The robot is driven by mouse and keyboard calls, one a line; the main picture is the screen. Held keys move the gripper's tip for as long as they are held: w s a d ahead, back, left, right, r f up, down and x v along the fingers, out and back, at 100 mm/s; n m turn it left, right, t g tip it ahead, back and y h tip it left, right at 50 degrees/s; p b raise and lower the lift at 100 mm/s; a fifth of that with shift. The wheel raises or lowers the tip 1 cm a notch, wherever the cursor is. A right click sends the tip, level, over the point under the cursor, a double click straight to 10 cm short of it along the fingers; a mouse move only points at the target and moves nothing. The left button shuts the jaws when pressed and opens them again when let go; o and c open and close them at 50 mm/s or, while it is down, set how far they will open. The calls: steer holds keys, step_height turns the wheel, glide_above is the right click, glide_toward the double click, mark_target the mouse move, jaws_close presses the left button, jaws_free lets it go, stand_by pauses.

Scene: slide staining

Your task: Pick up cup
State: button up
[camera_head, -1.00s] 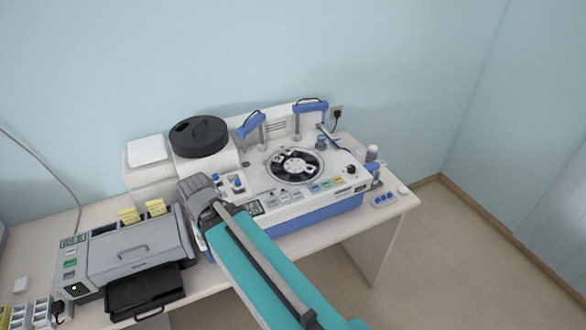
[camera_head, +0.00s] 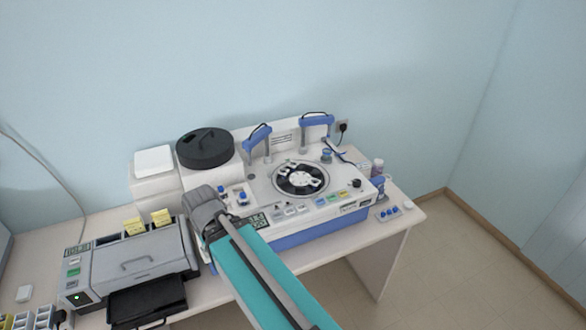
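I cannot pick out a cup for sure. A small blue-topped container (camera_head: 327,156) stands at the back right of the white and blue staining machine (camera_head: 290,237). A small bottle (camera_head: 377,167) stands just right of the machine. Two small blue-topped pieces sit in a recess at the machine's left (camera_head: 242,197). My teal arm reaches in from the bottom and ends in a grey joint in front of the machine's left side. My gripper's fingers do not show. The arm's end covers part of the machine's front left corner.
A grey printer-like device (camera_head: 140,258) with a black tray stands at the left. A black round lid (camera_head: 205,148) tops a white unit behind the machine's left. A round rotor (camera_head: 300,179) and two blue arms are on the machine. The table (camera_head: 400,224) has little free room.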

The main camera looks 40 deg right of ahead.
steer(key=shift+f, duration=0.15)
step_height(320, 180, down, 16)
steer(key=b, duration=1.6)
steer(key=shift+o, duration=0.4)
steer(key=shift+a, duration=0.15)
